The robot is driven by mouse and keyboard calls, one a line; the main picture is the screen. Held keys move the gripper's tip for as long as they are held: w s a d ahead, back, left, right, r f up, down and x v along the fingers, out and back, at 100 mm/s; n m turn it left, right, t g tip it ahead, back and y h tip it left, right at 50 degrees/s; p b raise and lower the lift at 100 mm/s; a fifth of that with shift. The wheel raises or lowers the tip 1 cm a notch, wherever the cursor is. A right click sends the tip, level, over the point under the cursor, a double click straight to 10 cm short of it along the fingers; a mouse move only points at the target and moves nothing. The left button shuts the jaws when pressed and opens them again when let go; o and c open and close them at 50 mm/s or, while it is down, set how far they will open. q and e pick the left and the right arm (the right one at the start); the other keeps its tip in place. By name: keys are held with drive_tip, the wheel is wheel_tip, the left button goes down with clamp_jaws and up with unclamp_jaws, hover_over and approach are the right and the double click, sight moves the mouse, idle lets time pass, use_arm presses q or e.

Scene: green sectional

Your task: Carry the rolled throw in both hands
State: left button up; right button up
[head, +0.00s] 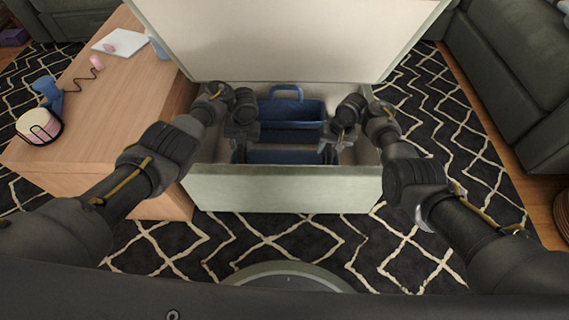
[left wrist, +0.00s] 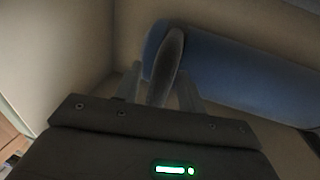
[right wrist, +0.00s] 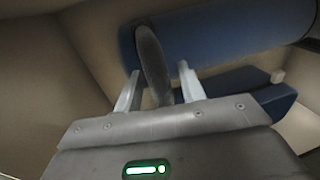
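The rolled throw (head: 284,157) is a blue roll low inside an open storage chest (head: 285,190), lying crosswise between my grippers. It also shows in the left wrist view (left wrist: 235,70) and the right wrist view (right wrist: 225,40). A dark grey loop stands at each end, seen in the left wrist view (left wrist: 168,62) and right wrist view (right wrist: 152,62). My left gripper (head: 239,146) is at the left end, its open fingers either side of one loop. My right gripper (head: 335,143) is at the right end, its open fingers either side of the other. Contact is unclear.
A blue caddy (head: 292,112) with a handle stands in the chest behind the roll. The raised lid (head: 290,40) rises behind. A wooden table (head: 110,125) with small items is close on the left. A dark green sofa (head: 510,60) is on the right.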

use_arm(q)
clamp_jaws()
use_arm(e)
clamp_jaws()
use_arm(q)
drive_tip(key=shift+w+r, duration=0.1)
use_arm(e)
drive_tip(key=shift+r, duration=0.1)
